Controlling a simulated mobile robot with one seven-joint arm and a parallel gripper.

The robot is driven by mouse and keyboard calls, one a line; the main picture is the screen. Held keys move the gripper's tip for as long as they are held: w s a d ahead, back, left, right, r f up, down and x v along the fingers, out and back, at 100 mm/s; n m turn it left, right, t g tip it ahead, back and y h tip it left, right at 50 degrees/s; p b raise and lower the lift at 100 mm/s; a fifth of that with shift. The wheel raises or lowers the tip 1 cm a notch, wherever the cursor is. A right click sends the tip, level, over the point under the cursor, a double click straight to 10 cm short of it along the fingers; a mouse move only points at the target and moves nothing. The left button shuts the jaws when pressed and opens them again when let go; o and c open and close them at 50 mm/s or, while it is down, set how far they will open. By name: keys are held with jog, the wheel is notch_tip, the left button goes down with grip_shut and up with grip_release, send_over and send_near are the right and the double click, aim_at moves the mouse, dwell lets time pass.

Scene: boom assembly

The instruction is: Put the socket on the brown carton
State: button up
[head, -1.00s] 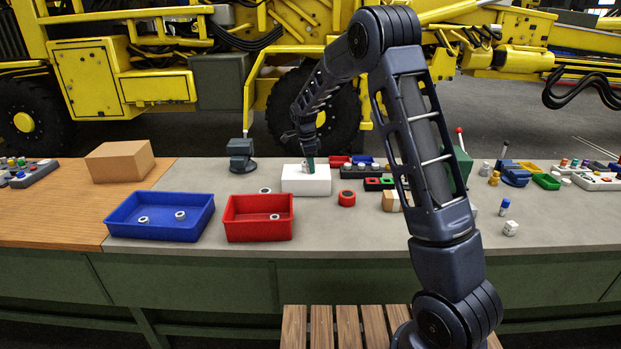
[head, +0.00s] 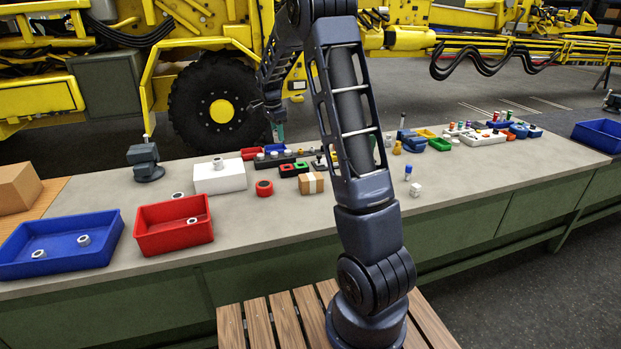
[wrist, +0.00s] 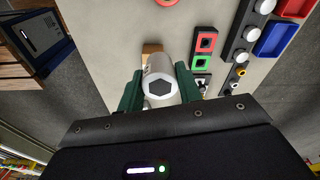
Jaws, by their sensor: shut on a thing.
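My gripper (wrist: 158,92) is shut on the socket (wrist: 159,86), a silver-grey cylinder with a dark hexagonal hole, between its green fingers. In the head view my gripper (head: 279,131) hangs above the bench behind the small parts; the socket is too small to make out there. A small brown carton with a pale strip (head: 311,183) stands on the bench, nearer than the gripper. In the wrist view a brown patch of it (wrist: 149,48) shows beyond the socket, mostly hidden. A larger plain brown carton (head: 17,188) stands at the far left.
A white box (head: 220,178) carries a grey ring-like part. A red roll (head: 264,188) and black holders with red and green frames (head: 293,169) are near the small carton. Red (head: 173,227) and blue (head: 60,246) trays stand at left front. The bench front right of the trays is clear.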

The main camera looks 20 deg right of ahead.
notch_tip(320, 180, up, 2)
send_over(312, 176)
jog(key=f, duration=1.9)
jog(key=shift+s+a+f, duration=0.15)
jog(key=shift+a+f, duration=0.05)
jog(key=shift+a, duration=0.1)
jog(key=shift+f, duration=0.15)
jog(key=o, duration=1.1)
